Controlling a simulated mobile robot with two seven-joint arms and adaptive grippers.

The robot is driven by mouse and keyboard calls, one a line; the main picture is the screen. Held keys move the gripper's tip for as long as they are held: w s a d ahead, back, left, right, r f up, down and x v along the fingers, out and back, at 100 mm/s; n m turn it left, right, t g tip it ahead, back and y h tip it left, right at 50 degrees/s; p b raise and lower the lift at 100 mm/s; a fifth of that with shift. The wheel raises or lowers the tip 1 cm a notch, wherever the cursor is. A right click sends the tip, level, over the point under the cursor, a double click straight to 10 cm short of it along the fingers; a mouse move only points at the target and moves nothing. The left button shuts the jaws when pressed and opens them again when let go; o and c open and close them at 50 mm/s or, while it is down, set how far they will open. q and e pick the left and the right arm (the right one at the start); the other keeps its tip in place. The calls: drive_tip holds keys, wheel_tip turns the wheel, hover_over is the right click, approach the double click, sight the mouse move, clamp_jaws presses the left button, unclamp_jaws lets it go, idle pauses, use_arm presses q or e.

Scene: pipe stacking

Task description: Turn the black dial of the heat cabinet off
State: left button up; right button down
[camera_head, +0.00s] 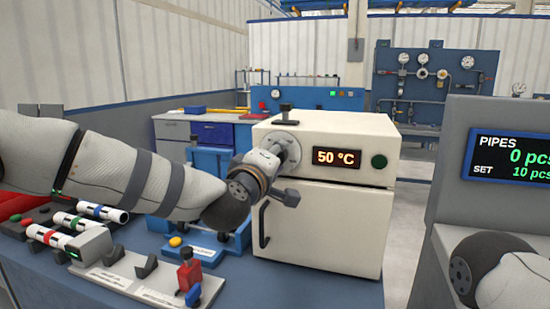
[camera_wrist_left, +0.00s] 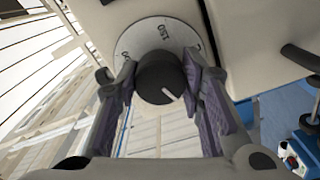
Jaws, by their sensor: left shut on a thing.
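The heat cabinet (camera_head: 320,228) is a cream box on the blue table, with its door closed. Its display (camera_head: 336,158) reads 50 °C. My left gripper (camera_head: 284,152) is at the upper left of the cabinet front, at the dial, and covers the dial in the head view. In the left wrist view the black dial (camera_wrist_left: 160,80) sits on a round pale plate (camera_wrist_left: 158,34) with number markings. The fingers of my left gripper (camera_wrist_left: 158,76) are shut on the dial from both sides. The dial's white mark points to the lower right there. My right gripper is not in view.
A door handle (camera_head: 264,223) sits below the dial. Pipe pieces (camera_head: 95,212) and a pale fixture (camera_head: 130,275) lie on the table to the left.

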use_arm(q)
drive_tip(key=shift+n, duration=0.8)
drive_tip(key=shift+d, duration=0.1)
drive_tip(key=o, duration=1.2)
drive_tip(key=shift+c, duration=0.2)
drive_tip(key=shift+s, duration=0.1)
drive_tip(key=v, duration=1.2)
